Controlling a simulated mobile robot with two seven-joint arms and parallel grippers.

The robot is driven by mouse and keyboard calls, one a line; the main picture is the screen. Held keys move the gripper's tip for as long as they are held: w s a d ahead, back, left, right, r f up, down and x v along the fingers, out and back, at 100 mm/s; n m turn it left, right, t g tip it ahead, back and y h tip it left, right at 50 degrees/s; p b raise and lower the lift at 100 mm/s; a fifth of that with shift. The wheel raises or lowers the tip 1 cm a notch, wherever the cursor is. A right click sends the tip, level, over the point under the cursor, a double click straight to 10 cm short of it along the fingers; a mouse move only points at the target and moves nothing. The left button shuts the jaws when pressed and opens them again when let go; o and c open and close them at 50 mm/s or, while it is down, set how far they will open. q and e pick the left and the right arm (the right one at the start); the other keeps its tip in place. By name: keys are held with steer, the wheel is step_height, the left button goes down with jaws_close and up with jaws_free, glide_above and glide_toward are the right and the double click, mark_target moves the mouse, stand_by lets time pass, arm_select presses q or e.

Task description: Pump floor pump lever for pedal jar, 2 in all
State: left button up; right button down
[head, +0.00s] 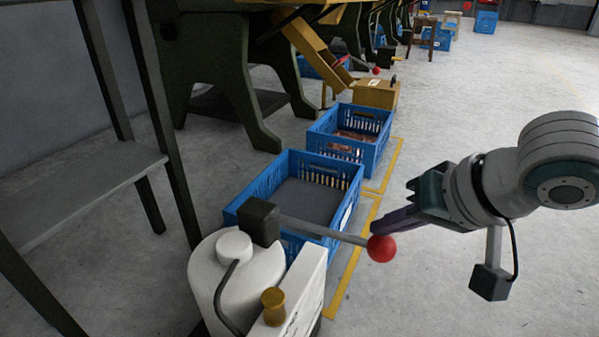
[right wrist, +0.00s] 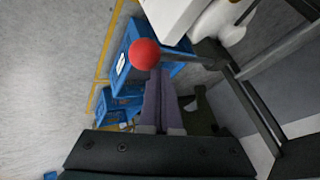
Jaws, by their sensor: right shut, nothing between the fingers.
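The floor pump is a white rounded jar (head: 225,285) at the bottom of the head view. Its grey lever (head: 320,229) runs right from a dark block (head: 259,221) and ends in a red ball knob (head: 381,248). My right gripper (head: 378,228) is shut and empty, with its purple fingertips right at the upper side of the knob. In the right wrist view the knob (right wrist: 145,54) shows just beyond the tips of the shut fingers (right wrist: 157,75). I cannot tell if they touch. My left gripper is not in view.
A blue crate (head: 352,187) stands behind the lever, with another blue crate (head: 379,150) and a cardboard box (head: 375,93) farther back. A dark metal shelf frame (head: 90,200) stands at the left. The floor at the right is open.

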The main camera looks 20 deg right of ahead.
mark_target(390, 247)
steer(key=shift+s+f, duration=0.1)
steer(key=shift+f, duration=0.35)
steer(key=shift+f+b, duration=0.35)
steer(key=shift+f, duration=0.2)
stand_by(0.5)
steer(key=shift+s+d+f, duration=0.1)
steer(key=shift+f, duration=0.25)
steer(key=shift+f+b, duration=0.3)
steer(key=shift+f, duration=0.25)
stand_by(0.5)
steer(key=shift+f, duration=0.25)
stand_by(0.7)
steer(key=shift+r, duration=0.1)
